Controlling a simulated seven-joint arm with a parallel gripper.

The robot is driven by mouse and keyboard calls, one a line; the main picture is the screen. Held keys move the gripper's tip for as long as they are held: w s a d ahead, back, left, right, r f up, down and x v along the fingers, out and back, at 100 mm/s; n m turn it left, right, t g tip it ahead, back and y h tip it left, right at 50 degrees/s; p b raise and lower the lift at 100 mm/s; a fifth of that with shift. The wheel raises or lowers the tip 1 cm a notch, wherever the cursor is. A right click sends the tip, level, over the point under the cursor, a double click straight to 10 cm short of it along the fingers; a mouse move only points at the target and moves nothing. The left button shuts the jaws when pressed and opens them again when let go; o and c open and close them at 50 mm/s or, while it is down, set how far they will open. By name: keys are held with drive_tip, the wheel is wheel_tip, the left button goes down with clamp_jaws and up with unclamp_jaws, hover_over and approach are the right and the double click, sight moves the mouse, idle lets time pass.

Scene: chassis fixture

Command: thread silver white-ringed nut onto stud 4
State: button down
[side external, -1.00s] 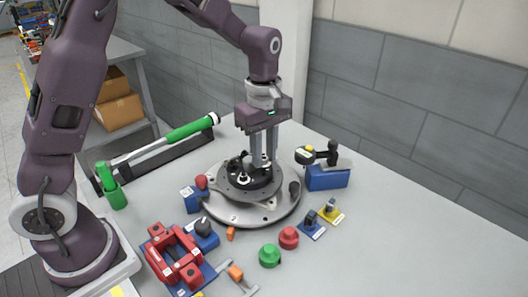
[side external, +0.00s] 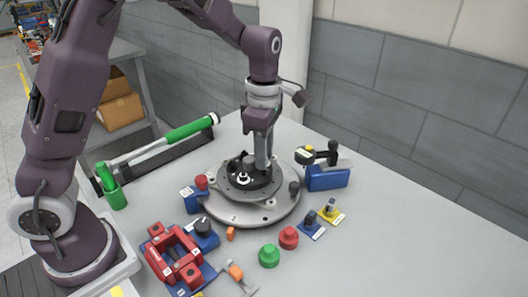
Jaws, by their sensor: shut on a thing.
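My gripper (side external: 262,165) points straight down over the right part of the dark round hub (side external: 236,186) on the grey chassis disc (side external: 225,214). Its fingers are shut low at the hub; the nut between them is too small and hidden to make out. A small white-ringed piece (side external: 243,178) shows on the hub just left of the fingers. I cannot tell the stud numbers from here, nor whether the fingers' nut is on a stud.
A blue block (side external: 328,178) with a black-handled tool stands right of the disc. Green (side external: 269,256) and red (side external: 289,238) knobs, a red fixture (side external: 174,256) and a green-handled wrench (side external: 190,129) lie around it. The right front table is clear.

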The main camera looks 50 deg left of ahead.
drive_tip(key=n, duration=0.3)
drive_tip(key=shift+n, duration=0.3)
drive_tip(key=shift+n, duration=0.9)
drive_tip(key=n, duration=1.1)
drive_tip(key=shift+n, duration=0.4)
